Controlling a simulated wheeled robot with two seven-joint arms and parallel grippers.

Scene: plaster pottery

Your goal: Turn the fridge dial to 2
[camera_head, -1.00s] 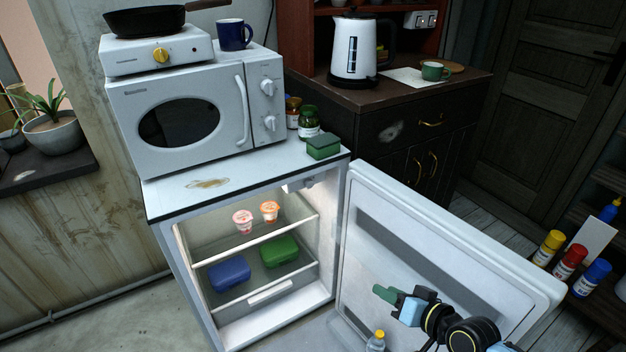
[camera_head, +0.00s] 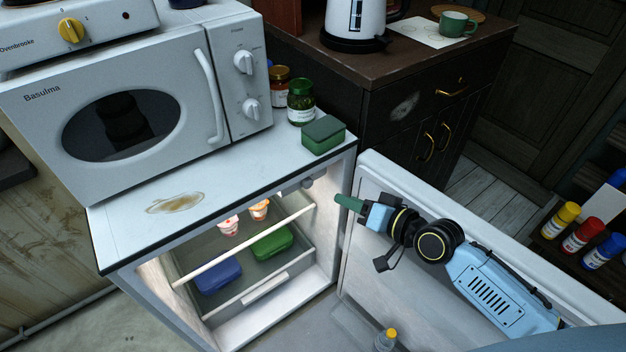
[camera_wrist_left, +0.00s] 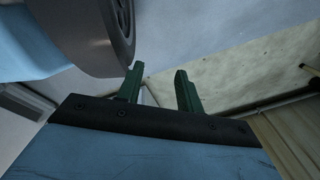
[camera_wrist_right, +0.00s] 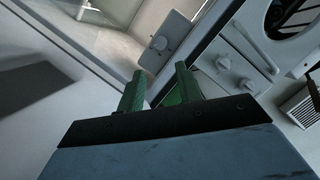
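The white fridge (camera_head: 250,338) stands open. Its small grey dial (camera_head: 308,183) sits on a housing under the fridge top, at the upper right of the lit interior. In the right wrist view the dial (camera_wrist_right: 158,43) is a round knob on a white box, ahead of the fingertips; its numbers are too small to read. My right gripper (camera_head: 338,200) is just right of and below the dial in the head view, apart from it. Its green fingers (camera_wrist_right: 158,80) are parted and empty. My left gripper (camera_wrist_left: 159,80) is open and empty, outside the head view.
The open fridge door (camera_head: 362,270) stands behind my right arm. A microwave (camera_head: 130,100), jars and a green box (camera_head: 323,134) are on the fridge top.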

